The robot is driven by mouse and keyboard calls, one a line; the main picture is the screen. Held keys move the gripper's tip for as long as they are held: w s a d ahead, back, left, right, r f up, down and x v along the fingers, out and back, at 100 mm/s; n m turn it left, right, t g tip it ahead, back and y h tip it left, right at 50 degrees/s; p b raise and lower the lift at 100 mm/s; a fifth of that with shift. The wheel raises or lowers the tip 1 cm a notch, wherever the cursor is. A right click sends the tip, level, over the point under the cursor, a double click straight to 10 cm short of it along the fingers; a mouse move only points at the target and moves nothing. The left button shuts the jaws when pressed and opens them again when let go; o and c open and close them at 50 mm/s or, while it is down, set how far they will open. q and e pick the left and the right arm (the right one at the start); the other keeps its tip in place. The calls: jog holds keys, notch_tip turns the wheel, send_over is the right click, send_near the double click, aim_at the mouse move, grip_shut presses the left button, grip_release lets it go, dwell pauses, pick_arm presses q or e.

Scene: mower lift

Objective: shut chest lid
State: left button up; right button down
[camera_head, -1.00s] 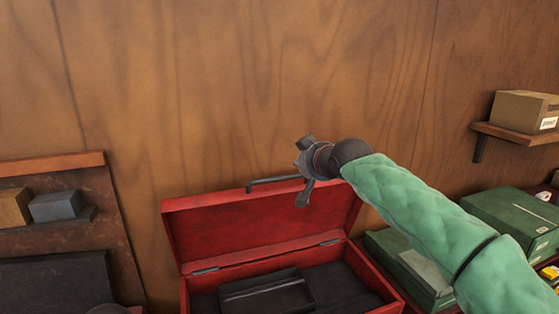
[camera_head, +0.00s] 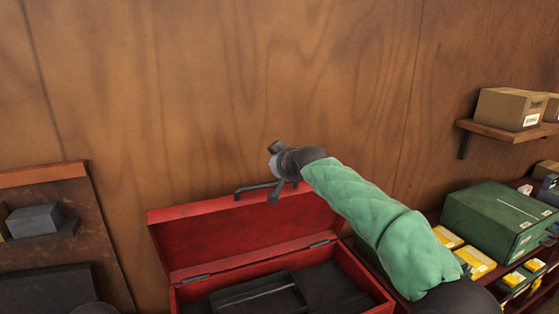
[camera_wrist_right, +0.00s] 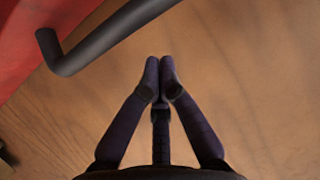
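The red chest (camera_head: 360,270) stands against the wooden wall with its lid (camera_head: 245,235) raised and leaning back. A dark bar handle (camera_head: 252,189) runs along the lid's top edge. My right gripper (camera_head: 275,172) is at the right end of this handle, above the lid edge. In the right wrist view, its two fingertips (camera_wrist_right: 160,70) meet with nothing visible between them. The handle (camera_wrist_right: 110,38) passes beyond the fingers at upper left there, apart from them in the picture, with the red lid (camera_wrist_right: 35,30) beside it. My left gripper is not in view.
A dark tray (camera_head: 258,299) lies inside the chest. A green box (camera_head: 497,218) and yellow boxes (camera_head: 474,262) stand to the right. A wall shelf (camera_head: 503,133) holds a cardboard box (camera_head: 509,108). A rack with a grey block (camera_head: 34,219) is at left.

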jog(key=shift+w+a+f, duration=0.15)
jog(key=shift+w+f, duration=0.05)
jog(key=shift+w, duration=0.25)
jog(key=shift+s+f, duration=0.35)
jog(key=shift+s+d+f, duration=0.2)
jog(key=shift+s+d, duration=0.05)
jog(key=shift+s, duration=0.25)
jog(key=shift+s+d+f, duration=0.2)
jog(key=shift+s, duration=0.25)
jog(key=shift+s+f, duration=0.25)
jog(key=shift+s, duration=0.05)
jog(key=shift+d, duration=0.1)
